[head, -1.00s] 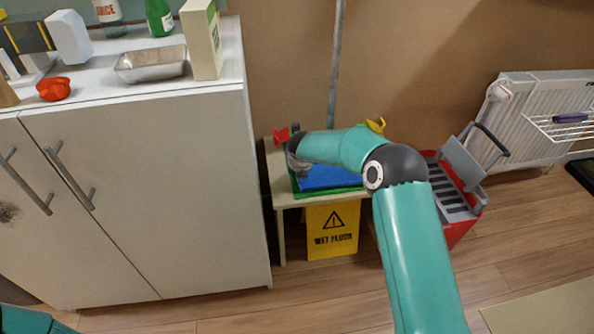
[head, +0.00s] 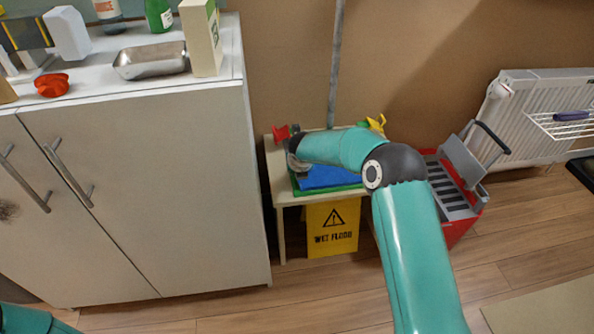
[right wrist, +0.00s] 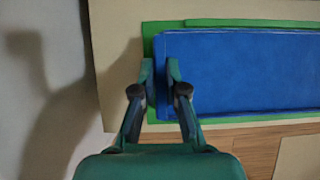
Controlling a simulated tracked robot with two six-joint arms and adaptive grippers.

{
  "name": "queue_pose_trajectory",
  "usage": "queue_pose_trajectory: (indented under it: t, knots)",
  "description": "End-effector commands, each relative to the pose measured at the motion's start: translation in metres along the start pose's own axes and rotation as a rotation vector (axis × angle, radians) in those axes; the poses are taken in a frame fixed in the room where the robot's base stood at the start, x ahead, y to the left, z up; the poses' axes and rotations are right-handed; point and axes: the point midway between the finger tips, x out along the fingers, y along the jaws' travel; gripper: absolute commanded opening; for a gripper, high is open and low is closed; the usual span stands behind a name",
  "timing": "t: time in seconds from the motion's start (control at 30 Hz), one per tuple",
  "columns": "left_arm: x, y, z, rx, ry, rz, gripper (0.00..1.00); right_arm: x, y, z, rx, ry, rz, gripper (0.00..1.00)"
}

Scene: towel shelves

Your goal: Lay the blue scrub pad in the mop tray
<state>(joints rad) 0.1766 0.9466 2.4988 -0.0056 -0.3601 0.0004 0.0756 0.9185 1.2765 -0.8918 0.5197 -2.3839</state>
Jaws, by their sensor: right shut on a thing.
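The blue scrub pad (head: 332,178) lies flat over a green tray-like piece (head: 345,190) on a small light table; I cannot tell whether this green piece is the mop tray. In the right wrist view the pad (right wrist: 245,75) has green edges (right wrist: 255,22) showing around it. My right gripper (head: 296,166) is at the pad's left end, partly hidden by my own arm. In the wrist view the right gripper (right wrist: 160,68) is shut on the pad's near left edge. My left gripper is out of view.
A yellow wet-floor sign (head: 333,228) stands below the table's front. A red bucket with a grey slatted top (head: 452,195) is to the right. A white cabinet (head: 150,190) stands close on the left, with a metal pan (head: 150,62) on top. Open floor lies in front.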

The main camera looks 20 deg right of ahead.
Motion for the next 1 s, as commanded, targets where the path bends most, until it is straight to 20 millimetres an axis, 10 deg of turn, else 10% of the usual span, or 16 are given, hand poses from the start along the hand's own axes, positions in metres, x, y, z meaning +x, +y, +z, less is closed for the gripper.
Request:
queue_pose_trajectory:
  t: [0.27,0.47,1.0]
  knots:
    - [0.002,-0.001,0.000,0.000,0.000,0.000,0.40,0.003,0.000,-0.002,0.000,0.000,0.000,0.00]
    - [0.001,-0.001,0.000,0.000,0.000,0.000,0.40,0.003,0.000,-0.002,0.000,0.000,0.000,0.41]
    - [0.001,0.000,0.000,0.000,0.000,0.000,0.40,-0.020,0.000,0.000,-0.001,-0.003,0.001,0.41]
